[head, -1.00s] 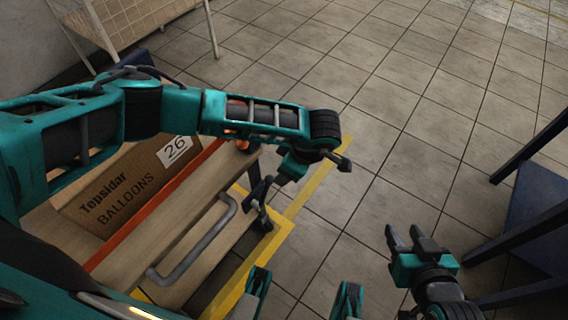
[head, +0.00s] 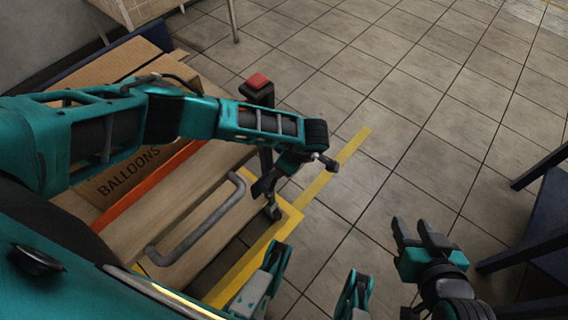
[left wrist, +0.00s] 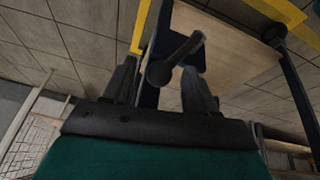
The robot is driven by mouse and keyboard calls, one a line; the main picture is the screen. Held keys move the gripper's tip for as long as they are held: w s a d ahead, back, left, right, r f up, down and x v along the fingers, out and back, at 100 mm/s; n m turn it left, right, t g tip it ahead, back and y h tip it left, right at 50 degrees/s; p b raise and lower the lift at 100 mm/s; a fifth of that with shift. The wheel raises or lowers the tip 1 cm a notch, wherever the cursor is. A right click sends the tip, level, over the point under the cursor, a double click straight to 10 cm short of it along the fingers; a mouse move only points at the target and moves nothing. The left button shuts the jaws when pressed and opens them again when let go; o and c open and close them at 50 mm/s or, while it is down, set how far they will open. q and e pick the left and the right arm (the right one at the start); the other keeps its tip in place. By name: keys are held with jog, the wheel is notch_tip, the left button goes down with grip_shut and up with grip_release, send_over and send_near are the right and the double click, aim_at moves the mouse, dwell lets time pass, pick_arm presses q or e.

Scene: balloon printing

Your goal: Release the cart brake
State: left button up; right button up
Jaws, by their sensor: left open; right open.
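The cart (head: 205,190) has a tan deck, an orange rail and a grey bar handle (head: 200,235). A dark post with a red cap (head: 259,81) rises at its far right corner, partly behind my left forearm; I cannot tell whether it is the brake. My left gripper (head: 266,200) points down beside that corner, open. In the left wrist view, a dark rod-like piece (left wrist: 180,57) shows between its fingers; contact is unclear. My right gripper (head: 420,236) is open and empty over the floor, apart from the cart.
A box marked Balloons (head: 125,175) sits on the cart, largely behind my left arm. Yellow floor tape (head: 340,162) runs past the cart's corner. Dark blue furniture (head: 540,210) stands at the right edge. Tiled floor between is clear.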

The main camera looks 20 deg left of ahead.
pick_arm(q)
grip_shut()
dwell(0.6)
